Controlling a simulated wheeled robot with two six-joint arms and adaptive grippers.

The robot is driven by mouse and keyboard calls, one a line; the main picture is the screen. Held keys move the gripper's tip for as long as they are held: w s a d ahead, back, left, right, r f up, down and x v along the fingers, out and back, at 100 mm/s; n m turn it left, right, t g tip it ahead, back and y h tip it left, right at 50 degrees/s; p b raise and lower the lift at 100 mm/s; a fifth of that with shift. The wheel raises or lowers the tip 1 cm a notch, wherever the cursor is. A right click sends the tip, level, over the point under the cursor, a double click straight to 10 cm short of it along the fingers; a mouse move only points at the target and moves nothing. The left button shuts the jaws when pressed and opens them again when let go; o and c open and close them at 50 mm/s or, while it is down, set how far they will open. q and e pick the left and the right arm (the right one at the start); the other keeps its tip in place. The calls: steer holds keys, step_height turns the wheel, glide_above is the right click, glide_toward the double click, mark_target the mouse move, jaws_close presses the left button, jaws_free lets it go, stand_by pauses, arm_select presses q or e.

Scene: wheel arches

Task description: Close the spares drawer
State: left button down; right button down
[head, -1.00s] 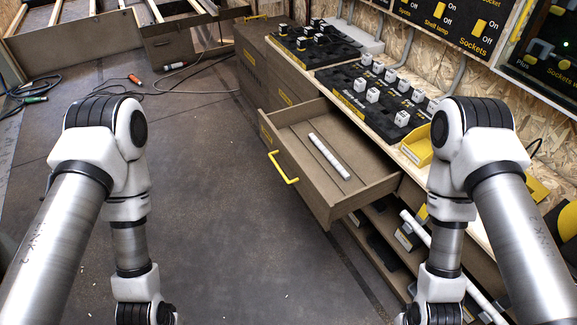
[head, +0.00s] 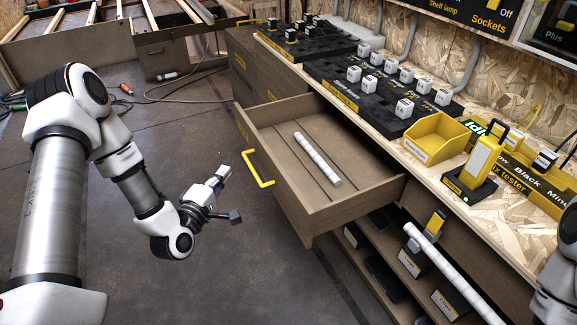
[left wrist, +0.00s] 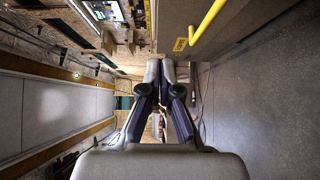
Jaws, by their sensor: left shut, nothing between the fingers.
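An open wooden drawer (head: 350,208) juts out from the bench, with a yellow bar handle (head: 258,170) on its front. A white segmented rod lies inside the drawer (head: 317,159). I take this to be the spares drawer; its label is too small to read. My left gripper (head: 223,173) is shut and empty, in front of the drawer and apart from the handle. The left wrist view shows the closed fingertips (left wrist: 167,64), with the yellow handle (left wrist: 207,28) at upper right. Part of my right arm shows at the right edge; its gripper is out of view.
Below the drawer are shelves with bins and a long white tube (head: 450,268). Open floor (head: 290,270) lies in front. Cables lie at the back.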

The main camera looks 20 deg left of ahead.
arm_select(q)
steer(key=b, duration=0.2)
glide_toward(257, 139)
steer(key=w+a, duration=0.3)
steer(key=shift+w+d, duration=0.6)
steer(key=shift+w, duration=0.2)
steer(key=shift+w+d, duration=0.6)
steer(key=shift+w, duration=0.25)
arm_select(e)
steer(key=shift+s+a+f, duration=0.1)
steer(key=shift+a+f, duration=0.05)
steer(key=shift+f, duration=1.4)
arm_select(q)
steer(key=shift+d, duration=0.1)
arm_select(e)
steer(key=shift+f, duration=0.1)
